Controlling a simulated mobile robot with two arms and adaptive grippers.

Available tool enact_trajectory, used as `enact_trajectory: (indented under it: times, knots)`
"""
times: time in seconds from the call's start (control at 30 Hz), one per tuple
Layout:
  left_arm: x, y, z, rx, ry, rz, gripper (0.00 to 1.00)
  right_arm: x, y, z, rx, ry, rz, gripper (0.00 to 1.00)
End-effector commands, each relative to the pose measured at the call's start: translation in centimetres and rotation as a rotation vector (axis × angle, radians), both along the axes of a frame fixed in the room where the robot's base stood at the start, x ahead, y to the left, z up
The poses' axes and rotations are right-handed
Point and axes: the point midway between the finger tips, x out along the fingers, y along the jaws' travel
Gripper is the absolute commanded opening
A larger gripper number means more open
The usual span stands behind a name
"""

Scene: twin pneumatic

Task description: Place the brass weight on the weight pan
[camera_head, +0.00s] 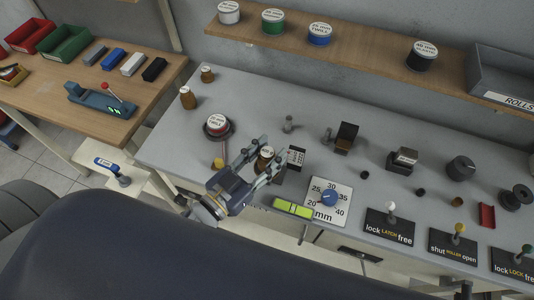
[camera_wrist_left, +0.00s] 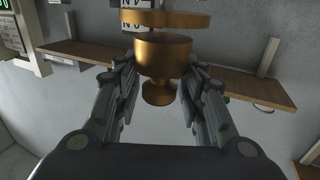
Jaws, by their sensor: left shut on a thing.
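My left gripper (camera_head: 262,165) is shut on a brass weight (camera_head: 267,154) with a pale label on top. It holds the weight over the front part of the grey bench, between the finger pads. The left wrist view shows the brass weight (camera_wrist_left: 162,55) between the fingers (camera_wrist_left: 160,88), with its round knob pointing down in the picture and a flat brass disc above it. I cannot make out the weight pan for certain. My right gripper is not in view.
Two more brass-coloured weights (camera_head: 188,98) stand at the bench's back left. A dark keypad-like block (camera_head: 296,156), a dial plate (camera_head: 318,210) and a green-yellow level (camera_head: 293,208) are close to the gripper. Labelled lever plates (camera_head: 389,225) line the front right. A shelf (camera_head: 375,50) runs above.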

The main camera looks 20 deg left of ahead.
Motion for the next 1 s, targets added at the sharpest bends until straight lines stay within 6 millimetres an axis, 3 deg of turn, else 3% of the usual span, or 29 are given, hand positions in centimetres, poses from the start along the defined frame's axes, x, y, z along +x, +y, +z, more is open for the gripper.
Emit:
enact_trajectory:
  times: [0.53, 0.57, 0.63, 1.0]
  knots:
    - [0.0, 0.0, -1.5, -0.001, -0.008, -0.001, 0.00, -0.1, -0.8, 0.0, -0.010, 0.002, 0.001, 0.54]
    - [0.0, 0.0, -1.5, 0.000, -0.005, 0.000, 0.44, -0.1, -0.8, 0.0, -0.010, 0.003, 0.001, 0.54]
    - [0.0, 0.0, -1.5, 0.000, -0.005, 0.000, 0.58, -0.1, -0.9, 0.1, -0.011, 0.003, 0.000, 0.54]
    - [0.0, 0.0, -1.2, -0.001, -0.005, -0.001, 0.58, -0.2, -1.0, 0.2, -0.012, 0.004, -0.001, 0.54]
